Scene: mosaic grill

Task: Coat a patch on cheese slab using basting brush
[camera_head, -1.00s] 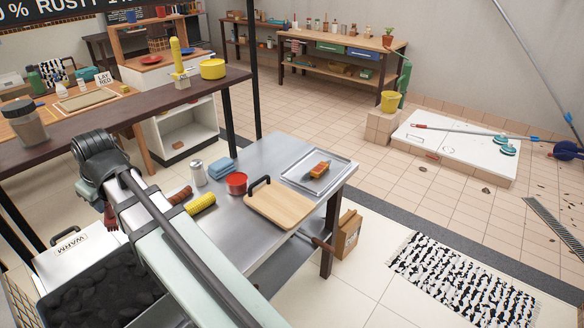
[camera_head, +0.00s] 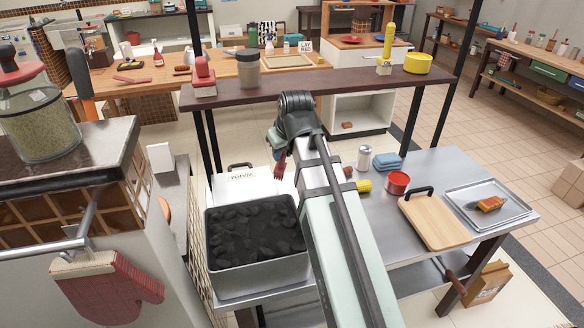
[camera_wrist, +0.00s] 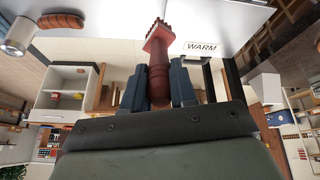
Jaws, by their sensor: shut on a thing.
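My gripper (camera_wrist: 158,88) is shut on the handle of a red basting brush (camera_wrist: 158,50), between its two dark blue fingers. In the head view the red brush (camera_head: 280,166) hangs below my wrist, near the grill's left metal counter. An orange block (camera_head: 489,203), perhaps the cheese slab, lies on a metal tray (camera_head: 461,211) at the right end of the steel table. My gripper is well to the left of it, not touching it. A red cup (camera_head: 397,183) stands on the table; its contents are unclear.
A wooden board (camera_head: 435,222) with a dark handle lies left of the tray. A shaker (camera_head: 364,157), blue cloths (camera_head: 386,161) and yellow corn (camera_head: 364,186) stand nearby. A coal bin (camera_head: 256,265) is at lower left, beside a WARM plate (camera_head: 240,187). A dark shelf (camera_head: 300,89) runs behind.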

